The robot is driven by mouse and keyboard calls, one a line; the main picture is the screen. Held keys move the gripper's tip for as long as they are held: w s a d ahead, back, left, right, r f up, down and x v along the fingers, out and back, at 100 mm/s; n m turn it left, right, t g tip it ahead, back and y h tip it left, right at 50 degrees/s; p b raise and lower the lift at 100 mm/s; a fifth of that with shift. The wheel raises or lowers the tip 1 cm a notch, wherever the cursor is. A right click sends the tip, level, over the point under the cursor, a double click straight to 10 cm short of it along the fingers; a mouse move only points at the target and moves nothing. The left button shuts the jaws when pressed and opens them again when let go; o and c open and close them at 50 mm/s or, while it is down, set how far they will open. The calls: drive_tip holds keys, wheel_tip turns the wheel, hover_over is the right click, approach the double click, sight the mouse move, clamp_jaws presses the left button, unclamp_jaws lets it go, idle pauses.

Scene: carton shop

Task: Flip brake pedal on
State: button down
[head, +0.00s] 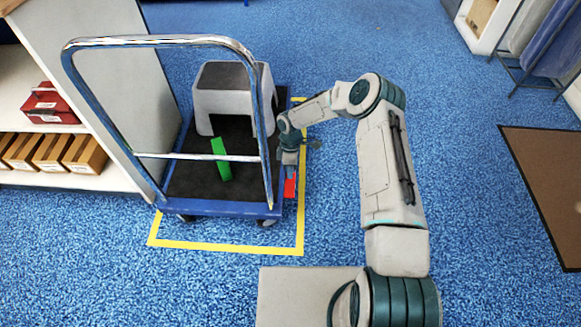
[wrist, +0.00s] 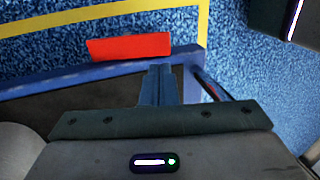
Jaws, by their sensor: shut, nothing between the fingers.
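The blue platform cart (head: 232,208) with a chrome handle stands on the blue floor. A flat red pedal (head: 290,188) sticks out at its right edge, and it also shows in the wrist view (wrist: 128,46), just outside the blue rim. A green bar (head: 220,158) shows at the cart's dark deck, slightly tilted. My gripper (head: 290,174) is at the cart's right edge by the red pedal. In the wrist view its fingers (wrist: 160,70) are together and empty, over the rim just short of the pedal. I cannot tell whether they touch it.
A grey step stool (head: 230,95) stands on the deck. The chrome handle (head: 262,110) rises left of my gripper. Yellow tape (head: 225,246) marks the floor around the cart. A shelf (head: 110,180) with boxes stands at left. The floor right of my arm is free up to a brown mat (head: 548,180).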

sight(290, 194)
drive_tip(key=b+x, duration=0.2)
drive_tip(key=x, duration=0.6)
drive_tip(key=shift+s+f, duration=0.1)
drive_tip(key=shift+f, duration=0.1)
